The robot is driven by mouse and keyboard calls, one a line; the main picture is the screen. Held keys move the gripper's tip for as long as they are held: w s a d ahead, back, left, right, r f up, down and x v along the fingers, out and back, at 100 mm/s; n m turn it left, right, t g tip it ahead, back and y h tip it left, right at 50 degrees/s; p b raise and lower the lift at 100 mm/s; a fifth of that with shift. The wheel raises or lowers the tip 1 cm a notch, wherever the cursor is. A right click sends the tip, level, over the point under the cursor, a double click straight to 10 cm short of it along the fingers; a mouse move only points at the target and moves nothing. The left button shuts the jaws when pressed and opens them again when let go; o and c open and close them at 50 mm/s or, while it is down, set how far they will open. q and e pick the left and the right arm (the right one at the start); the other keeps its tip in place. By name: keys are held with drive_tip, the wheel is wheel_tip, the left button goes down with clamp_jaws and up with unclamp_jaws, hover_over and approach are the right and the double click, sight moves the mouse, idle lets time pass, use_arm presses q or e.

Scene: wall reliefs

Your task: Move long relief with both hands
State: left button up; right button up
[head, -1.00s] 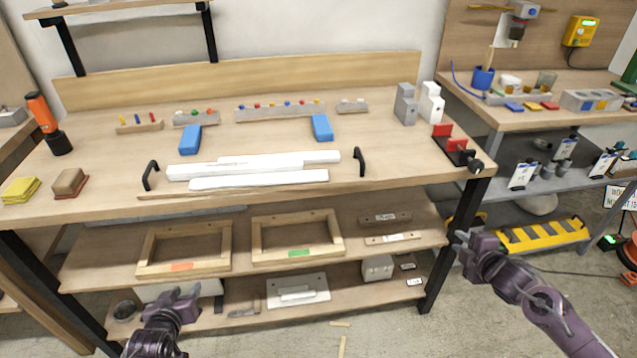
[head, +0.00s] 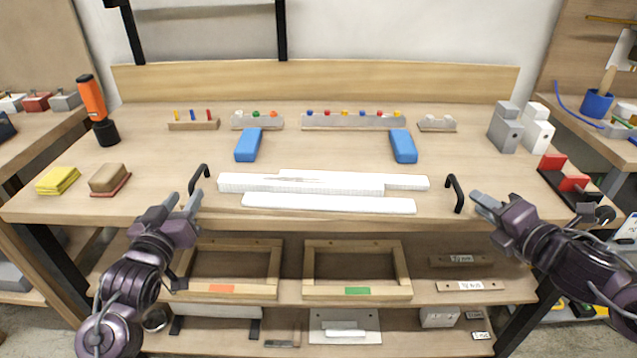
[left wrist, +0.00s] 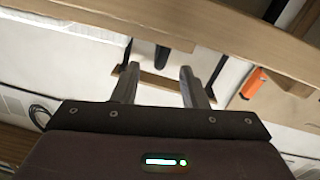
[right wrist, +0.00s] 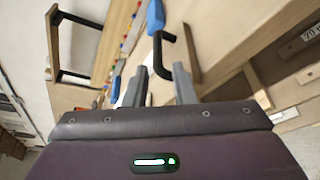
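The long relief (head: 330,203) shows as white stepped bars lying lengthwise near the front of the workbench top. A black upright handle (head: 198,180) stands beyond its left end, and another black handle (head: 455,193) beyond its right end. My left gripper (head: 183,202) is open and empty, just in front and left of the left handle. My right gripper (head: 481,204) is open and empty, just right of the right handle. In the right wrist view the right handle (right wrist: 162,54) shows ahead of the open fingers. Whether the handles join the relief is unclear.
Two blue blocks (head: 248,145) (head: 404,146) lie behind the relief. A brown block (head: 109,178) and yellow pads (head: 58,180) lie at left, and a red-and-black fixture (head: 566,178) at right. Wooden frames (head: 227,292) stand on the shelf below. Bare tabletop surrounds the relief.

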sight(193, 184)
use_arm(q)
drive_tip(key=shift+w+a+r, duration=0.1)
drive_tip(key=shift+w, duration=0.1)
use_arm(e)
drive_tip(key=shift+w+a, duration=0.15)
use_arm(q)
drive_tip(key=shift+s+r, duration=0.1)
drive_tip(key=shift+s, duration=0.05)
use_arm(e)
drive_tip(key=shift+r, duration=0.1)
